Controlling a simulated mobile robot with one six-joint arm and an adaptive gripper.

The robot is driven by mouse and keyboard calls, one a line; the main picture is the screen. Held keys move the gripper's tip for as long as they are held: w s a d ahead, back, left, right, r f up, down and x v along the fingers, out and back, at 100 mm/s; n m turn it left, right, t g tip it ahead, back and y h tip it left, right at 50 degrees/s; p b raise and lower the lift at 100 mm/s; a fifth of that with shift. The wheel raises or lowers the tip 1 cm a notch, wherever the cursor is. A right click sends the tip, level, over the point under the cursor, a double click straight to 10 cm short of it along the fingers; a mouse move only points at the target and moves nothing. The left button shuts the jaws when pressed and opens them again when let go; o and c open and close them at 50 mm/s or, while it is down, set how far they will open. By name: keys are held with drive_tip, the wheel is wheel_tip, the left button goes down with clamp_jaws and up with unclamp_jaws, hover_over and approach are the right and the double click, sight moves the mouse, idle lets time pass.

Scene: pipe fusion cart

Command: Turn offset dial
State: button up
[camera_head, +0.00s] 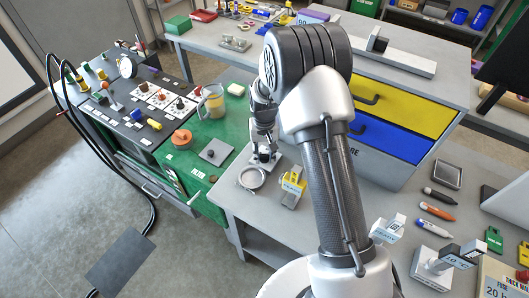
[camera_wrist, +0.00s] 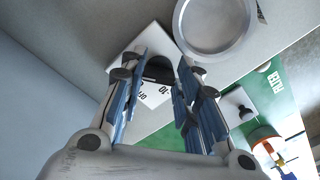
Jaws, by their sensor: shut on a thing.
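The offset dial is a black knob (camera_wrist: 159,68) on a small white plate (camera_wrist: 154,97) with printed marks, seen in the wrist view. My gripper (camera_wrist: 164,68) has its two blue-grey fingers on either side of the knob, shut on it. The fingers hide part of the knob and plate. In the head view my gripper (camera_head: 263,150) points down at the small white base (camera_head: 262,161) on the grey table. The knob itself is mostly covered there, and its pointer setting cannot be read.
A drawer cabinet (camera_head: 392,125) stands behind.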

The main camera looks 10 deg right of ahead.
sight(264, 155)
drive_tip(key=shift+m, duration=0.5)
drive_tip(key=o, duration=1.1)
drive_tip(key=shift+c, duration=0.2)
wheel_tip(264, 155, up, 12)
idle(0.3)
